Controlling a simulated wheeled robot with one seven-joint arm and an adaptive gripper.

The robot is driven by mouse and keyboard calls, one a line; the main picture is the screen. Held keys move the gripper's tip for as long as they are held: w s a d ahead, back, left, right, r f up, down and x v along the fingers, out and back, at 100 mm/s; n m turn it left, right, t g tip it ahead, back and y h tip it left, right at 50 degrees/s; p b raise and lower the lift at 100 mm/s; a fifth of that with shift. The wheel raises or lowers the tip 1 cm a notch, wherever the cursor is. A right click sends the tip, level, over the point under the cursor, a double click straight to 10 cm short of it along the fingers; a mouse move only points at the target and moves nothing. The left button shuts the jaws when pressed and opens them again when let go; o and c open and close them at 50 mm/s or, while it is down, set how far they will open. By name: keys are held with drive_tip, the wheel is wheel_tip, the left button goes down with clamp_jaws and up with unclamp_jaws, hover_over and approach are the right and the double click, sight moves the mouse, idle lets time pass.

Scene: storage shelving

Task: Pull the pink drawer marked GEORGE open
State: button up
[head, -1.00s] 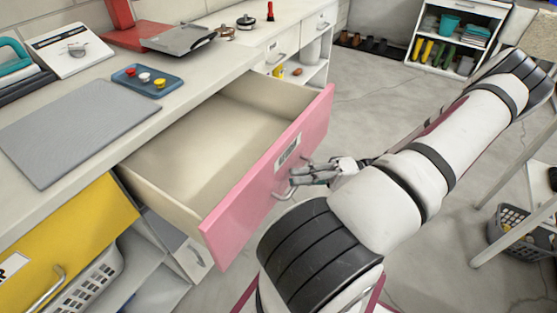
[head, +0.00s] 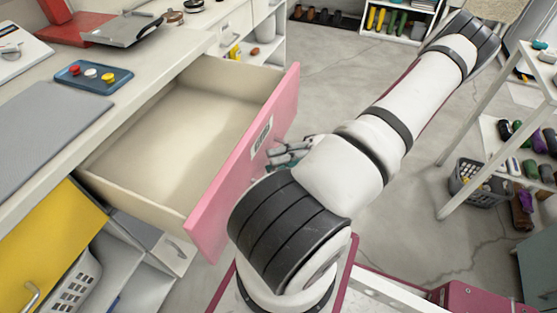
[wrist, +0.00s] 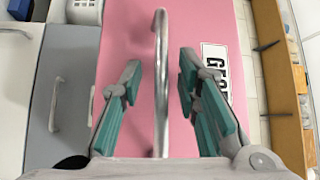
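The pink drawer (head: 222,200) stands well out from the counter, and its pale inside (head: 175,125) is empty. Its label (wrist: 216,58) starts "GEO" in the wrist view, and the rest is behind a finger. The metal handle (wrist: 161,50) runs upright through the middle of the wrist view. My gripper (head: 283,155) is in front of the drawer face. In the wrist view its two fingers (wrist: 158,85) are apart, one on each side of the handle, with a visible gap to it on both sides.
A yellow drawer (head: 45,245) is shut below the counter at left. The counter (head: 150,75) holds a blue tray (head: 92,76) and a grey mat (head: 45,125). A rack (head: 500,130) with a grey basket (head: 480,182) stands at right. The floor (head: 335,70) behind my arm is clear.

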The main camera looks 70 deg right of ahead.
drive_tip(key=v, duration=1.2)
idle(0.4)
